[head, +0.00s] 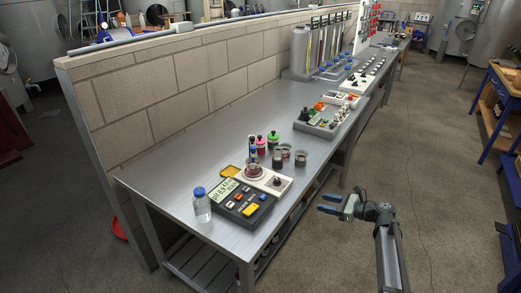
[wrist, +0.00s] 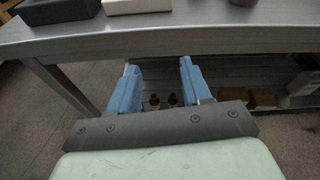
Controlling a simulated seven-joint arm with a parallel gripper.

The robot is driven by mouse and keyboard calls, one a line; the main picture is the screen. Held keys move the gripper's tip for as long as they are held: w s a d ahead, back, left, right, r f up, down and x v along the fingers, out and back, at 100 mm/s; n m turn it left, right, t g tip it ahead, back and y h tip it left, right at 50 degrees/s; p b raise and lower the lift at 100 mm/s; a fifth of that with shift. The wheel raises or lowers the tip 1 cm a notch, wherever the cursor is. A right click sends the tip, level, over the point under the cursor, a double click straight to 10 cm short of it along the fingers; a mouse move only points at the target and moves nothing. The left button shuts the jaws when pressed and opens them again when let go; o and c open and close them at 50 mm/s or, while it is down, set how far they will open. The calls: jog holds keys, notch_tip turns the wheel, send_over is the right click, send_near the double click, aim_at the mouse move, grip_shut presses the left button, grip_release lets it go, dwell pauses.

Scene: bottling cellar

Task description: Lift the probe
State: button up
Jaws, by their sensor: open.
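In the head view, a slim, dark upright stick (head: 252,148), probably the probe, stands over a small beaker (head: 254,170) on a white stirrer plate (head: 263,180). A dark pH meter (head: 242,203) with a lit display sits left of it. I cannot tell from this size how the stick is held. My gripper (head: 326,203) is open and empty, out in front of the bench over the floor. In the wrist view, its blue fingers (wrist: 159,68) are apart, facing the bench's front edge and lower shelf. The probe is not in the wrist view.
A blue-capped bottle (head: 202,206) stands left of the meter. Pink and green bottles and small dark jars (head: 300,157) stand behind and right of the stirrer. A grey tray (head: 322,122) lies farther along the metal bench (head: 180,168). The brick wall backs the bench.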

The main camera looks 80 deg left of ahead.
aim_at(253, 147)
jog(key=s+a+r+g, duration=0.4)
jog(key=s+a+r, duration=0.8)
jog(key=r, duration=0.4)
jog(key=x, duration=0.9)
jog(key=s+d+f+x, duration=0.1)
jog(key=x, duration=0.3)
jog(key=shift+s+a, duration=0.15)
jog(key=shift+s, duration=0.1)
jog(key=shift+c, duration=0.2)
grip_shut()
